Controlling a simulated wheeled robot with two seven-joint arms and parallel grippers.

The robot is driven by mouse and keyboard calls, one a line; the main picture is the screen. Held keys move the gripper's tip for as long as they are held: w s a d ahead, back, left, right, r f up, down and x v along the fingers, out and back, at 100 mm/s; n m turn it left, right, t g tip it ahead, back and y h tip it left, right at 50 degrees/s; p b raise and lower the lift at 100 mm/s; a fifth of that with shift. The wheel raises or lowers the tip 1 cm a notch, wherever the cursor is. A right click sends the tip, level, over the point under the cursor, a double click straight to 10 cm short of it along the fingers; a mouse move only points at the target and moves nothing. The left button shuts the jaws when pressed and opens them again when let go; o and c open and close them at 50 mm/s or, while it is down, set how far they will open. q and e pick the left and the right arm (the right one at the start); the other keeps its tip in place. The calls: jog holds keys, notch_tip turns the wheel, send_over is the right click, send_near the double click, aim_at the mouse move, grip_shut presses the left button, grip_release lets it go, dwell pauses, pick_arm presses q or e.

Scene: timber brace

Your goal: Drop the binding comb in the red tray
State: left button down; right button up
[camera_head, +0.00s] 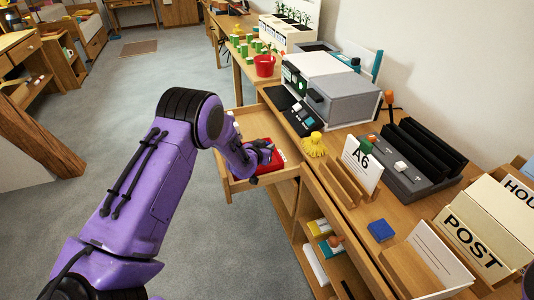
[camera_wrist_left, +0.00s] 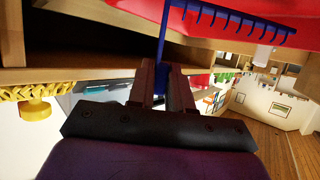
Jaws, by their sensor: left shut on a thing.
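My left gripper (camera_head: 264,150) reaches over the open drawer, at the red tray (camera_head: 270,173) that lies inside it. In the left wrist view my gripper (camera_wrist_left: 162,75) is shut on the blue binding comb (camera_wrist_left: 235,18), whose row of thin teeth shows against the red tray (camera_wrist_left: 290,15). The comb cannot be made out in the head view, where the gripper and arm cover that spot. The wrist view does not show clearly whether the comb touches the tray. My right gripper is in neither view.
The wooden drawer (camera_head: 226,180) stands pulled out from the desk. On the desktop are a yellow tassel-like object (camera_head: 314,146), a grey machine (camera_head: 345,98), an A6 card holder (camera_head: 350,182), a blue block (camera_head: 381,231) and a POST box (camera_head: 475,245). Open floor lies left of the drawer.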

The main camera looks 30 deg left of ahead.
pick_arm(q)
jog(key=shift+f, duration=1.1)
jog(key=shift+d+f, duration=0.1)
jog(key=c, duration=1)
grip_release()
jog(key=shift+f, duration=0.1)
jog(key=shift+c, duration=0.2)
jog(key=shift+r, duration=0.4)
jog(key=a+v, duration=0.1)
jog(key=v, duration=1.1)
jog(key=s+d+f+n+g, duration=0.2)
jog(key=s+f+g, duration=0.1)
jog(key=s+f, duration=0.45)
jog(key=s+d+f+n+g, duration=0.1)
jog(key=s+d+f+g, duration=0.15)
jog(key=s+f, duration=0.55)
jog(key=s+d+f+n+g+y, duration=0.1)
jog(key=s+g, duration=0.1)
jog(key=s, duration=0.8)
jog(key=s+d+f+n+g+y, duration=0.1)
jog(key=s+f+g, duration=0.1)
jog(key=s, duration=0.8)
jog(key=shift+s+f+n+g+p, duration=0.2)
jog(key=shift+s+n+g+p, duration=0.15)
jog(key=shift+n+g, duration=0.1)
